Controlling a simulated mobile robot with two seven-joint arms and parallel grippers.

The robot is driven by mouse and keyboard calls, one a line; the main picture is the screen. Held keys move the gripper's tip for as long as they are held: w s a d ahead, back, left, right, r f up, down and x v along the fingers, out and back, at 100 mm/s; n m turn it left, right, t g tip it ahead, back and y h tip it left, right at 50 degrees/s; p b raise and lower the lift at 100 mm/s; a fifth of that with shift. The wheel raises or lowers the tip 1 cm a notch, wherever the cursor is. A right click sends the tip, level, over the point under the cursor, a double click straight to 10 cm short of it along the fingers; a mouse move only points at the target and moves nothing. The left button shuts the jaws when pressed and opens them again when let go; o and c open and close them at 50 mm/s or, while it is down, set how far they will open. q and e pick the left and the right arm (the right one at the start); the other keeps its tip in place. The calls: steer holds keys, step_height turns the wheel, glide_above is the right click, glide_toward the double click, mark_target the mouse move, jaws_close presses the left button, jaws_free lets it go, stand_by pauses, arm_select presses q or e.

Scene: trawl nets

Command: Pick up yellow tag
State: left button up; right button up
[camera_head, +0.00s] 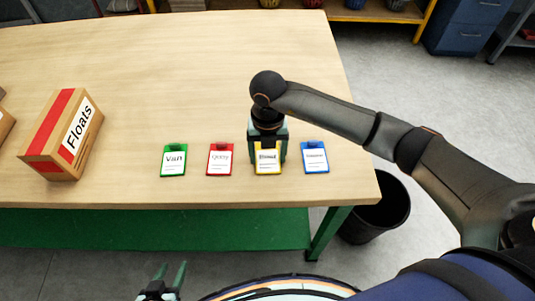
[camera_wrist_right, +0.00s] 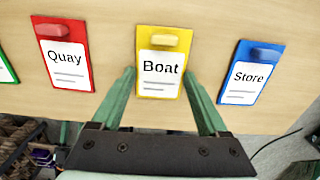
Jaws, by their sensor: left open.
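The yellow tag (camera_head: 268,168) lies on the table near its front edge, between a red tag (camera_head: 220,160) and a blue tag (camera_head: 315,158). In the right wrist view the yellow tag (camera_wrist_right: 160,85) reads "Boat" and has a raised yellow block at its top. My right gripper (camera_head: 268,155) is over it and partly hides it in the head view. Its green fingers (camera_wrist_right: 159,72) are spread, one at each side of the tag; I cannot tell whether they touch it. My left gripper (camera_head: 168,280) is open and empty, low in front of the table.
A green "Van" tag (camera_head: 173,160) lies at the left of the row. A cardboard "Floats" box (camera_head: 62,135) stands on the table's left. A black bin (camera_head: 380,212) is on the floor by the right table leg. The table's middle is clear.

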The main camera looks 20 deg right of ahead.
steer(key=c, duration=0.7)
steer(key=shift+r, duration=0.1)
